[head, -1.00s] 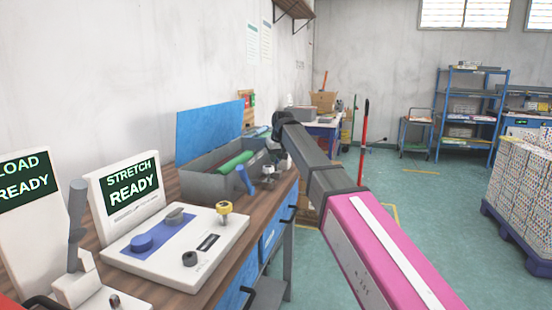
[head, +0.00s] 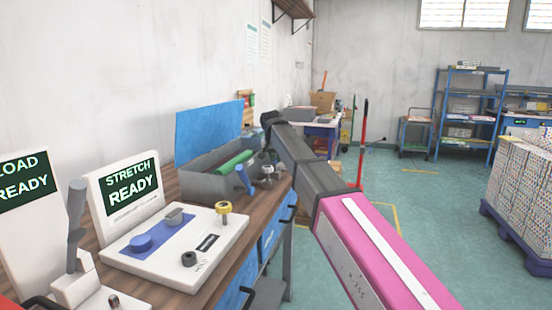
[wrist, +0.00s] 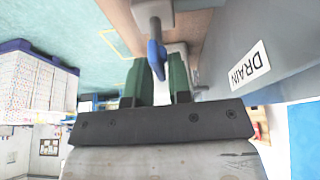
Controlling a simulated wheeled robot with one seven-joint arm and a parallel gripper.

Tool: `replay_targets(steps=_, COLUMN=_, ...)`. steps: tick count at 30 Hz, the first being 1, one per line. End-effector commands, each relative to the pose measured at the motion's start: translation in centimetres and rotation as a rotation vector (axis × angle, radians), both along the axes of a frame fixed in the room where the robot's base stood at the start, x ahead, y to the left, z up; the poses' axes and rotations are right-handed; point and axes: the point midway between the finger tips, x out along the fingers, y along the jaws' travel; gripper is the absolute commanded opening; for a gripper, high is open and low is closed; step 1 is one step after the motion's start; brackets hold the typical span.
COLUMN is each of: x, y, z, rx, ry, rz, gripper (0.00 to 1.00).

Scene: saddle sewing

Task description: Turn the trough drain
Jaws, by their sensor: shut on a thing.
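The drain valve's blue handle (wrist: 156,56) is on a grey pipe fitting (wrist: 154,13) beside the trough in the wrist view. My gripper (wrist: 159,76) has its two green fingers closed on the handle's lower part. The grey trough wall (wrist: 238,45) with its white DRAIN label (wrist: 249,66) is at the right of that view. My fingers are hidden there.
A white control panel (head: 130,250) with knobs and a STRETCH READY screen (head: 131,186) sits nearer on the wooden bench (head: 236,253). Open floor (head: 400,260) lies right of the bench.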

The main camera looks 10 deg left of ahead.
Motion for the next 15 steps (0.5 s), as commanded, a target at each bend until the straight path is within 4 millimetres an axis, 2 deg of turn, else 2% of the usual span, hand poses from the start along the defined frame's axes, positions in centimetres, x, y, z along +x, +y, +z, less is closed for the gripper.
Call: replay_targets(steps=15, x=-0.03, y=0.00, z=0.00, rx=0.000, ry=0.001, rz=-0.040, gripper=0.00)
